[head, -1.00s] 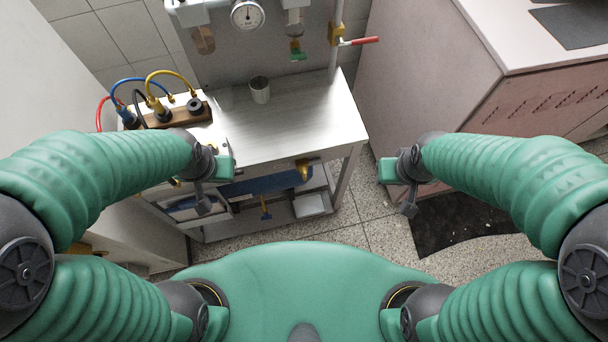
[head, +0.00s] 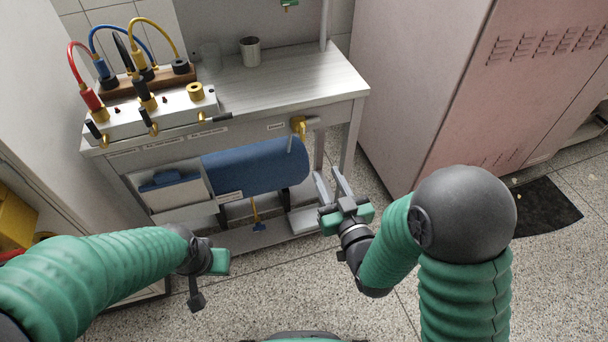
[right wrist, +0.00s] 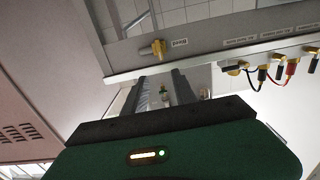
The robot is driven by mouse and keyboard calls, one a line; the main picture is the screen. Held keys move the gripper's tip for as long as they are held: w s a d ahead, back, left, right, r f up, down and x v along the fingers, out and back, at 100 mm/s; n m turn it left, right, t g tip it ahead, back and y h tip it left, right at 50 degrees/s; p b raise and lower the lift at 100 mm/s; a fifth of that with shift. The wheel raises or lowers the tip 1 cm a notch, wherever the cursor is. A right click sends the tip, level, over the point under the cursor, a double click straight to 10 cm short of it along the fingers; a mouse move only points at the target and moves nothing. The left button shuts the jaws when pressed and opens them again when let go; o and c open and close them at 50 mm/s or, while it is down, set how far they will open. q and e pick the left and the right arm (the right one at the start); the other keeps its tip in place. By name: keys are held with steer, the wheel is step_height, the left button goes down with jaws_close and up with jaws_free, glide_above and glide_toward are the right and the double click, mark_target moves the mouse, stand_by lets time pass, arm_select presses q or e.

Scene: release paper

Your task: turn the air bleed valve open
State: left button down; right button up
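A brass valve (head: 299,126) is on the front right of the metal bench, above the right end of a blue tank (head: 255,170).
The bench top (head: 300,85) carries a metal cup (head: 250,51). A white manifold (head: 160,112) with small valves and red, blue and yellow hoses stands at its left. A pale cabinet (head: 430,100) stands close on the right. The speckled floor in front is clear.

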steer(key=b, duration=0.5)
glide_toward(304, 130)
steer(key=b+x, duration=0.2)
steer(key=x, duration=0.6)
steer(key=shift+w+a+b, duration=0.1)
steer(key=shift+w+b, duration=0.2)
steer(key=shift+w, duration=0.05)
steer(key=shift+w+a+r, duration=0.1)
steer(key=shift+w+a, duration=0.05)
steer(key=shift+w, duration=0.15)
steer(key=shift+c, duration=0.2)
jaws_close()
